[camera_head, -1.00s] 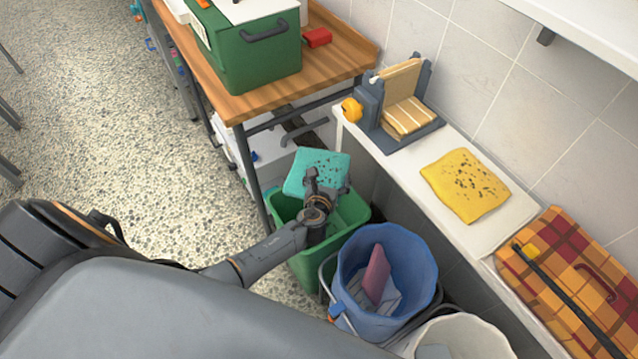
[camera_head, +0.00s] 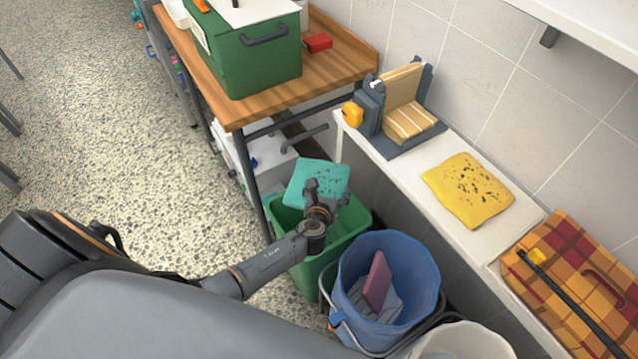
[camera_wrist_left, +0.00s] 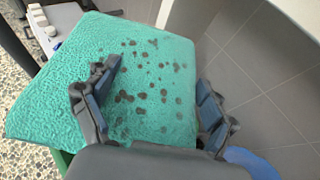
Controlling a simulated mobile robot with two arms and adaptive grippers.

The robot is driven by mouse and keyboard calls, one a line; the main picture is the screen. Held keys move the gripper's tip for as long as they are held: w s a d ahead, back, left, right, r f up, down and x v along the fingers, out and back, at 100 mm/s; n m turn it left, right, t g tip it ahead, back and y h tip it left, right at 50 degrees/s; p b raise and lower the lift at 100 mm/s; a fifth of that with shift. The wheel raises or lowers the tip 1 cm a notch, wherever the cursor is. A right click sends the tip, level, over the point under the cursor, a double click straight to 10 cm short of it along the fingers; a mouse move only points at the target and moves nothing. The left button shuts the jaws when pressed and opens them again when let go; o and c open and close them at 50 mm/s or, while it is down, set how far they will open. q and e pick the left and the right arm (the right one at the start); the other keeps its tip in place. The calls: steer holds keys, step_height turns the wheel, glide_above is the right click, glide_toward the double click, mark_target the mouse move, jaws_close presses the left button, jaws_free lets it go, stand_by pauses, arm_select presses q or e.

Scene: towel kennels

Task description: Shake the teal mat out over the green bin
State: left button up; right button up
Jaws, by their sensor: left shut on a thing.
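The teal mat (camera_head: 318,181) has dark specks on its upper face and is held over the green bin (camera_head: 346,243). My left gripper (camera_head: 325,192) is shut on the mat's near edge. In the left wrist view the mat (camera_wrist_left: 150,85) spreads out flat ahead of the left gripper (camera_wrist_left: 150,105), with dark spots scattered over its middle; the grip itself is partly hidden there. A bit of the green bin (camera_wrist_left: 62,160) shows below the mat. My right gripper is not in view.
A blue bucket (camera_head: 425,270) with a dark red item stands right of the bin. A white ledge (camera_head: 400,175) holds a yellow speckled mat (camera_head: 467,190) and a grey stand (camera_head: 405,140). A wooden table (camera_head: 225,105) carries a green box (camera_head: 250,60). Speckled floor lies open at left.

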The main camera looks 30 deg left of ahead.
mark_target(329, 188)
arm_select(q)
steer(key=r, duration=0.6)
steer(key=shift+w+r, duration=0.15)
steer(key=shift+w, duration=0.15)
steer(key=shift+s+f, duration=0.2)
steer(key=shift+f, duration=2.7)
steer(key=shift+w+r, duration=0.1)
steer(key=shift+r, duration=0.15)
step_height(329, 188, up, 6)
steer(key=shift+f, duration=0.2)
steer(key=f, duration=0.5)
steer(key=shift+s+f, duration=0.2)
steer(key=shift+f, duration=0.2)
steer(key=shift+w+f, duration=0.15)
steer(key=shift+f, duration=0.05)
